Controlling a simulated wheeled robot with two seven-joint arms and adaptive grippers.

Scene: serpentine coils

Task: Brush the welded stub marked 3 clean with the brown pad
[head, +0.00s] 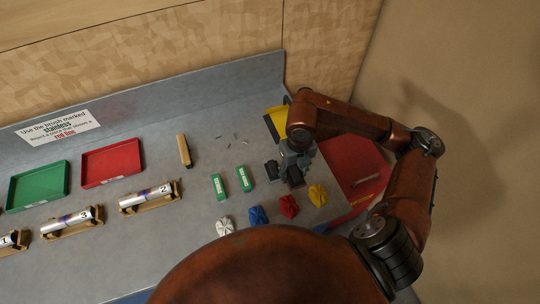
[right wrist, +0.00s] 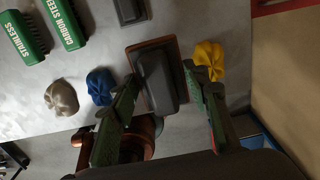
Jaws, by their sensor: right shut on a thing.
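The stub marked 3 (head: 140,198) is a silver tube with a dark purplish band, lying in a wooden cradle left of centre in the head view. The brown pad (right wrist: 160,76) has a dark handle on a brown base. My right gripper (head: 290,168) is at the right of the bench, far from the stub. In the right wrist view its fingers (right wrist: 160,85) are shut on the pad's dark handle. Whether the pad touches the bench is unclear. My left gripper is not in view.
Two green brushes (head: 244,179) lie left of my right gripper, labelled STAINLESS and CARBON STEEL. A grey pad (right wrist: 130,10) lies nearby. White, blue, red and yellow cloths (head: 318,195) line the front. Red (head: 111,163) and green trays stand behind the cradles. The bench centre is mostly clear.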

